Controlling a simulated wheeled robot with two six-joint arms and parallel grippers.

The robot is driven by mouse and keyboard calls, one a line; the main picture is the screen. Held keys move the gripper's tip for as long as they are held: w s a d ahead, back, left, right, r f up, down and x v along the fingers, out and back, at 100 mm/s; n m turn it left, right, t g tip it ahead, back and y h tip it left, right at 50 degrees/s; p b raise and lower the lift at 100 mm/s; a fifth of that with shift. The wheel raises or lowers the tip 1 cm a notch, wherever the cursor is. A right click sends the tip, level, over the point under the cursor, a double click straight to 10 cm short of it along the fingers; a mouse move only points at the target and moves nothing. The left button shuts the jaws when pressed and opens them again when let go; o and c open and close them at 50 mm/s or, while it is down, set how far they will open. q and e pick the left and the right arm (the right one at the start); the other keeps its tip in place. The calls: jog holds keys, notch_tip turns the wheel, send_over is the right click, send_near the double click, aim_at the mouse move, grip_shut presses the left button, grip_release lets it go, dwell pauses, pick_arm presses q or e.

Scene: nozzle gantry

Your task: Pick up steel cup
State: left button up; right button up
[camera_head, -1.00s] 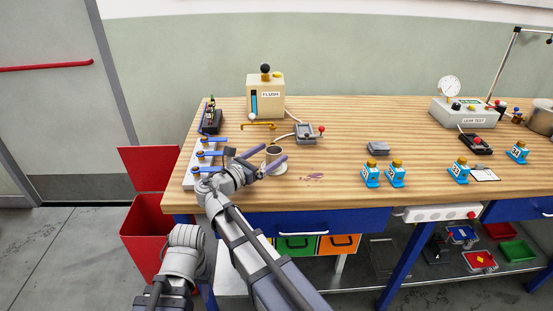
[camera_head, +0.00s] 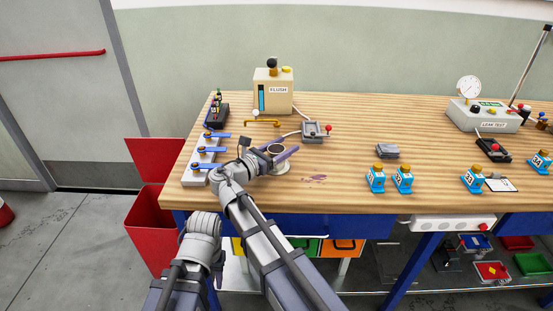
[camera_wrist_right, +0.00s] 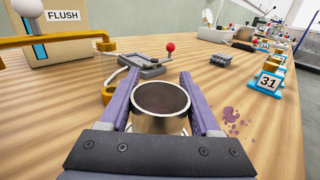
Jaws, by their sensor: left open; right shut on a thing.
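The steel cup (camera_wrist_right: 160,99) is an open metal cylinder. In the right wrist view it stands between the two purple fingers of my right gripper (camera_wrist_right: 162,108), which is shut on its sides. In the head view the cup (camera_head: 276,149) shows just above a pale round base (camera_head: 282,168), partly behind my right gripper (camera_head: 270,155). Whether the cup's bottom touches that base is hidden. My left arm is folded low in front of the bench, with its open gripper (camera_head: 217,274) small and partly hidden, away from the cup.
The flush unit (camera_head: 273,92) with a yellow spout (camera_head: 262,123) stands behind the cup. A grey box with a red knob (camera_head: 315,132) is behind right. Blue-handled valves (camera_head: 207,150) are left. Numbered blue parts (camera_head: 376,179) stand right. Purple spots mark the otherwise clear wood beside the cup.

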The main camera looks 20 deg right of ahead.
jog(key=c, duration=0.8)
notch_tip(320, 180, up, 10)
jog(key=p, duration=1)
jog(key=shift+a, duration=0.1)
